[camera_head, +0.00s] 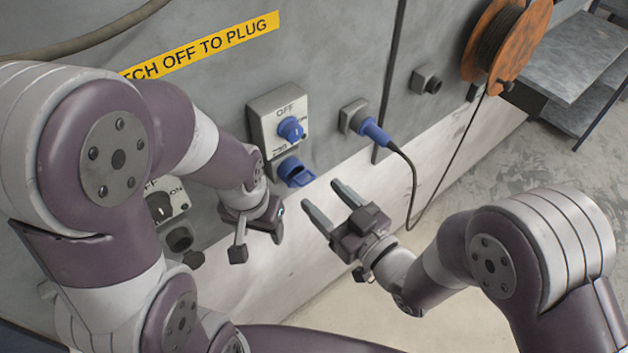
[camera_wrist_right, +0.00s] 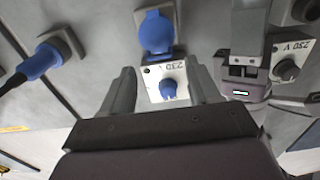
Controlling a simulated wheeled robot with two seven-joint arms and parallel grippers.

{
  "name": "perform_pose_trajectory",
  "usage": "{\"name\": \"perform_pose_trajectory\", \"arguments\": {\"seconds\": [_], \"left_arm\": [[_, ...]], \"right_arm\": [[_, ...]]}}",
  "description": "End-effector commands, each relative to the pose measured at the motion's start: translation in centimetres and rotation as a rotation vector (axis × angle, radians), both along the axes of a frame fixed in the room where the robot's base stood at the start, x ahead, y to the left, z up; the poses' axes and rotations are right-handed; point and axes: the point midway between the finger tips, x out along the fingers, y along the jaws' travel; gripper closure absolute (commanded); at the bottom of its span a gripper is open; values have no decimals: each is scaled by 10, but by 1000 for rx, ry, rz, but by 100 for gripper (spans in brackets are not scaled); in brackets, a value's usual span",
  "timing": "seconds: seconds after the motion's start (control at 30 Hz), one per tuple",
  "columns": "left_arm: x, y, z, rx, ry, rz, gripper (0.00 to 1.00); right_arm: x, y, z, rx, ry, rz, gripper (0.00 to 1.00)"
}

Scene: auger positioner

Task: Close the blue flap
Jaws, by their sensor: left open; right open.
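The blue flap (camera_head: 296,173) sits at the bottom of the grey switch box (camera_head: 262,106) on the wall. It stands out from the socket, open. In the right wrist view the flap (camera_wrist_right: 156,33) is at the top centre, above the box's blue knob (camera_wrist_right: 169,89). My right gripper (camera_head: 323,197) is open and empty, just below and right of the flap, its fingers pointing toward the wall. Its fingers (camera_wrist_right: 163,88) frame the box in the wrist view, apart from the flap. My left gripper (camera_head: 258,239) is open and empty, below and left of the flap.
A blue plug (camera_head: 374,131) with a black cable is in a socket right of the box. Another switch (camera_head: 160,207) is at the left, partly behind my left arm. An orange cable reel (camera_head: 506,40) hangs at the upper right.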

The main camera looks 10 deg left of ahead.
Motion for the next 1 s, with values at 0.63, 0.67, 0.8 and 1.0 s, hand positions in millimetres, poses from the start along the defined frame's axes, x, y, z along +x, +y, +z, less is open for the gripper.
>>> {"name": "perform_pose_trajectory", "arguments": {"seconds": [0.63,0.67,0.8,1.0], "left_arm": [[0,0,7,0,0,0,40],[0,0,7,0,0,0,40],[0,0,8,0,0,0,40],[0,0,42,0,0,0,40]], "right_arm": [[26,32,0,-1,1,-2,62],[26,32,0,-1,1,-2,72],[26,32,0,-1,1,-2,94],[30,38,18,-89,69,-1,94]]}}
